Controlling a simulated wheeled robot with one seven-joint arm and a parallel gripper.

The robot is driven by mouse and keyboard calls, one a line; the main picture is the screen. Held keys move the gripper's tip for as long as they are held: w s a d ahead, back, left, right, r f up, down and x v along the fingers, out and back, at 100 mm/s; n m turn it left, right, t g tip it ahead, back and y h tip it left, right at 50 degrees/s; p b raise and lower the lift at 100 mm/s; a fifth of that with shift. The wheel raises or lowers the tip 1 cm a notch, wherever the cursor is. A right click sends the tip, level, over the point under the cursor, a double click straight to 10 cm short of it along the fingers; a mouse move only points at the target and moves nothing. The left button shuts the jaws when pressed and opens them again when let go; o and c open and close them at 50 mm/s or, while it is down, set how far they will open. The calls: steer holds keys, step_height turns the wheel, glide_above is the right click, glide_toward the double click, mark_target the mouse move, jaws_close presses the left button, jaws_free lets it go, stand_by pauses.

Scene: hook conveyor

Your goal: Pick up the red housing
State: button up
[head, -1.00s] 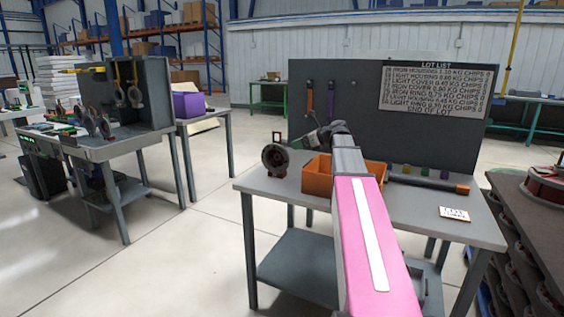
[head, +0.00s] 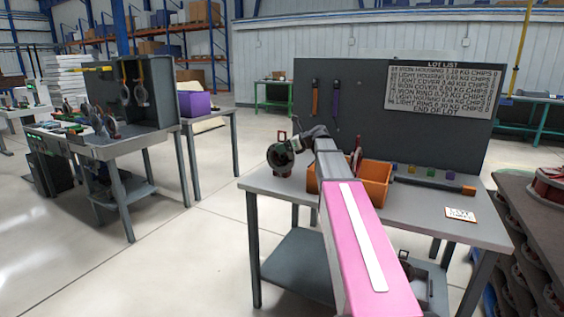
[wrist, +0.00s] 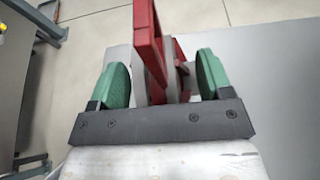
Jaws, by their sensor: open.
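The red housing (head: 282,138) stands at the left end of the grey workbench in the head view, mostly dark there and partly covered by my gripper (head: 292,150). In the wrist view the red housing (wrist: 149,38) shows as a red frame with a grey part beside it, between the two green fingers of my gripper (wrist: 163,68). The fingers are open on either side of it, with a visible gap on the right. Whether the left finger touches it I cannot tell.
An orange bin (head: 375,187) stands just right of the housing, partly behind my arm, with a red part (head: 357,155) showing at it. A dark panel (head: 400,135) with a lot list rises behind the bench. A card (head: 461,214) lies at the bench's right.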

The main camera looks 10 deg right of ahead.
jaws_close()
steer(key=shift+r, duration=0.1)
steer(key=shift+r, duration=0.1)
